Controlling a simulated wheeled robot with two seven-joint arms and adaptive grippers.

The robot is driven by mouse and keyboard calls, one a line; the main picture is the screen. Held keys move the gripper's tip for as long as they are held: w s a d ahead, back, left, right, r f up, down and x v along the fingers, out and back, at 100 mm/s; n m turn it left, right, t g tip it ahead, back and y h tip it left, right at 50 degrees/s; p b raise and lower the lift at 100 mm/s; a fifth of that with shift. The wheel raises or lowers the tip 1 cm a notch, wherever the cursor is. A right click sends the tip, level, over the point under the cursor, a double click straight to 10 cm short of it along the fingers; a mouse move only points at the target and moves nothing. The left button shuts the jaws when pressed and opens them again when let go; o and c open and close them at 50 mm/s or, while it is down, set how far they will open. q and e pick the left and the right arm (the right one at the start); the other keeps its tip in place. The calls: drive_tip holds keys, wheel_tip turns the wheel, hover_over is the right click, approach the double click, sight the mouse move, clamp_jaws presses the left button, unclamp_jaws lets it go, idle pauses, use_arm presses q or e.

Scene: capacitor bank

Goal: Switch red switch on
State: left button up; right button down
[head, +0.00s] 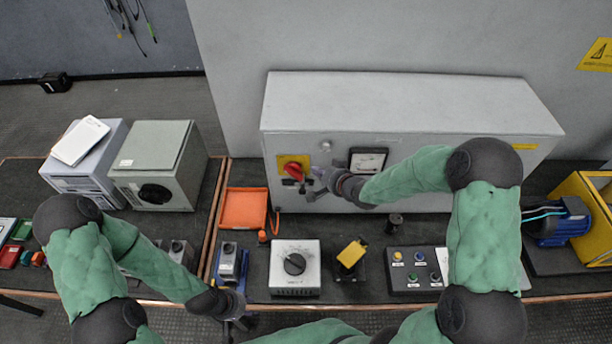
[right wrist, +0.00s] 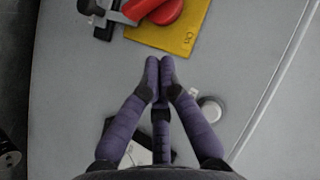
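The red switch (head: 297,170) is a rotary knob with a handle on a yellow plate (head: 284,160), on the front of the grey cabinet (head: 400,90). My right gripper (head: 315,180) is just right of the switch. In the right wrist view its purple fingertips (right wrist: 159,72) are together and empty, apart from the switch. My left gripper (head: 236,306) is low over the bench front; its fingers are unclear.
A dial meter (head: 367,161) and a small round lock (head: 325,145) are on the cabinet near the right gripper. Below stand an orange tray (head: 243,209), a grey knob box (head: 294,268), a yellow-topped switch (head: 351,254) and a button panel (head: 415,268).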

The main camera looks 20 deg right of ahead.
sight(299, 172)
drive_tip(key=w+a+f, duration=0.1)
drive_tip(key=a+f, duration=0.1)
drive_tip(key=w+a+f, duration=0.1)
drive_tip(key=f, duration=0.1)
drive_tip(key=shift+w+a, duration=0.2)
drive_tip(key=shift+w, duration=0.15)
